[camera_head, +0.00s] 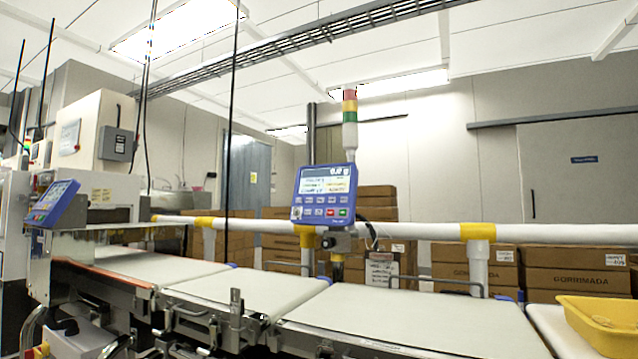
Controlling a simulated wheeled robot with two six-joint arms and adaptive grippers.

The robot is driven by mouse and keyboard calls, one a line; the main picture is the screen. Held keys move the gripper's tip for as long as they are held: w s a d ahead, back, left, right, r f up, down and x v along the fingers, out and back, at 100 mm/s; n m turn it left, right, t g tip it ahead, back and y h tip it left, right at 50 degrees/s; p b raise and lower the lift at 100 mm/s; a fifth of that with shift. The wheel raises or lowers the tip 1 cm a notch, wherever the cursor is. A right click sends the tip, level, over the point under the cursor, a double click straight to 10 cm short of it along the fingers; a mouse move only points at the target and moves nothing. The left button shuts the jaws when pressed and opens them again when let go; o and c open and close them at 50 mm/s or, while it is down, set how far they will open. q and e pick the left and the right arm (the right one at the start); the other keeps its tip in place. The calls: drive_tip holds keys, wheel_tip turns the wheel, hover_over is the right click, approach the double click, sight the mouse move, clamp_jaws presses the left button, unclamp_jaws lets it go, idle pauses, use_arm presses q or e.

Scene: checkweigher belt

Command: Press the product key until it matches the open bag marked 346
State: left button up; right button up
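A blue checkweigher panel (325,193) stands on a post behind the belt, near the middle of the view. Its lit screen (325,180) shows a weight line that looks like 0.0 g and smaller text too small to read. Below the screen are rows of keys, with a green key (343,212) and a red key (330,212) at the lower right. I cannot tell which one is the product key. No bag marked 346 shows in this view. Neither of my grippers is in view.
White conveyor belts (243,290) run across the front. A second blue panel (52,203) is on the machine at left. A yellow tray (603,323) sits at the lower right. A white rail (420,231) and stacked cartons (577,280) stand behind.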

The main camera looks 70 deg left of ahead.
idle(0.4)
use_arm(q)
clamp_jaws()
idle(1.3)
